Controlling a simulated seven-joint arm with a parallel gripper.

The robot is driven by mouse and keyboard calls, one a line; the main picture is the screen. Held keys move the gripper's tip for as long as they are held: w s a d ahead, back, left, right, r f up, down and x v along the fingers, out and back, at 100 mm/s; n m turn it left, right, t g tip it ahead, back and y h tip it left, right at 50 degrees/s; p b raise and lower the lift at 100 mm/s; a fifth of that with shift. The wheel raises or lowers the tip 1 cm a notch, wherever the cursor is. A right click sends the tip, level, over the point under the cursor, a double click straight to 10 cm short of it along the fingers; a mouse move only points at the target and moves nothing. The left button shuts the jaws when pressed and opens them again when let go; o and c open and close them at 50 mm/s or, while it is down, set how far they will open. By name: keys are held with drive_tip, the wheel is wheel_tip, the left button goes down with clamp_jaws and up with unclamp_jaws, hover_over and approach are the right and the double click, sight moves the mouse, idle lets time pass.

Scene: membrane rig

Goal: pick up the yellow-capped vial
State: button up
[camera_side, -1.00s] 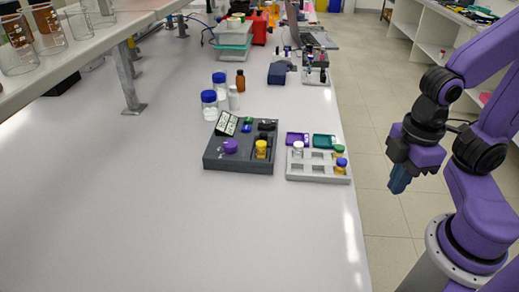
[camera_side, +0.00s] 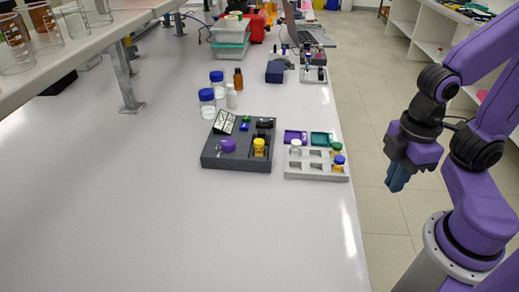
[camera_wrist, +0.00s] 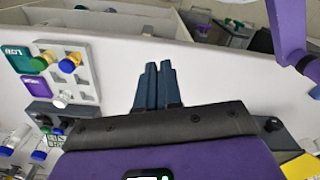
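The yellow-capped vial (camera_side: 259,146) stands upright in a slot at the right side of the dark grey tray (camera_side: 225,164) in the side view. I cannot make it out clearly in the wrist view. My gripper (camera_side: 397,183) hangs empty over the floor, off the right edge of the bench, well apart from the vial and pointing down. In the wrist view its two dark blue fingers (camera_wrist: 159,68) lie close together with nothing between them.
A light grey rack (camera_side: 317,174) stands between the dark tray and my arm, holding white-, green- and blue-capped vials (camera_side: 339,162). A purple-capped vial (camera_side: 228,146) shares the dark tray. Blue-capped bottles (camera_side: 207,100) stand behind. The bench front is clear.

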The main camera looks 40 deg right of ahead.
drive_tip(key=o, duration=0.9)
drive_tip(key=w+a+r+n, duration=0.1)
drive_tip(key=w+a+r, duration=0.15)
drive_tip(key=w, duration=0.55)
drive_tip(key=w+a+r, duration=0.2)
drive_tip(key=w+a, duration=0.2)
drive_tip(key=w, duration=0.5)
drive_tip(key=w+a+r+n, duration=0.1)
drive_tip(key=w+a+r, duration=0.2)
drive_tip(key=w, duration=0.5)
hover_over(260, 141)
drive_tip(key=f, duration=0.7)
drive_tip(key=a+f, duration=0.1)
drive_tip(key=f, duration=0.3)
drive_tip(key=shift+w, duration=0.25)
drive_tip(key=shift+s+d+f, duration=0.1)
drive_tip(key=shift+d+f, duration=0.05)
drive_tip(key=shift+f, duration=0.75)
drive_tip(key=shift+s+d+f, duration=0.1)
drive_tip(key=shift+d+f, duration=0.05)
drive_tip(key=shift+f, duration=0.75)
drive_tip(key=shift+s+d+f, duration=0.1)
drive_tip(key=shift+d+f, duration=0.05)
drive_tip(key=shift+f, duration=0.75)
